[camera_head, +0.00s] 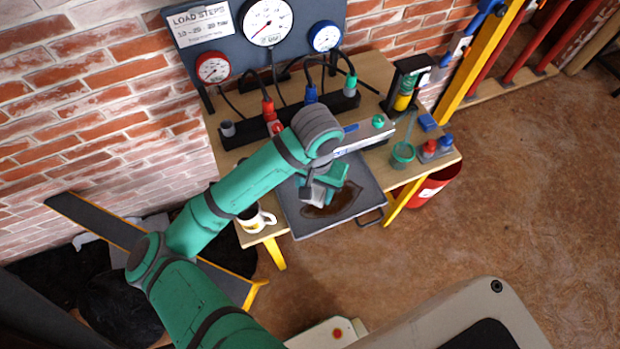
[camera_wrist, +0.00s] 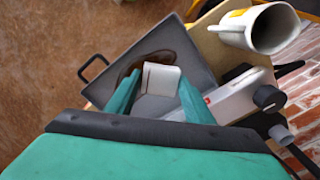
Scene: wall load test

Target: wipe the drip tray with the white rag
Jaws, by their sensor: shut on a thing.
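The grey drip tray (camera_head: 365,181) lies at the front edge of the wooden bench, and it also shows in the wrist view (camera_wrist: 130,62). A dark brown oily patch (camera_head: 345,203) spreads over its middle. My gripper (camera_head: 322,185) is over the tray, shut on the white rag (camera_wrist: 160,79), which sits between the two green fingers in the wrist view. The rag is at the patch and covers part of it. I cannot tell whether it touches the tray floor. My arm hides the tray's left back part in the head view.
A white mug (camera_head: 256,219) stands just left of the tray. A long light-grey pump (camera_head: 362,137) lies behind it. A green pot (camera_head: 402,155) and small red and blue parts (camera_head: 436,147) stand to the right. Gauges and hoses line the back.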

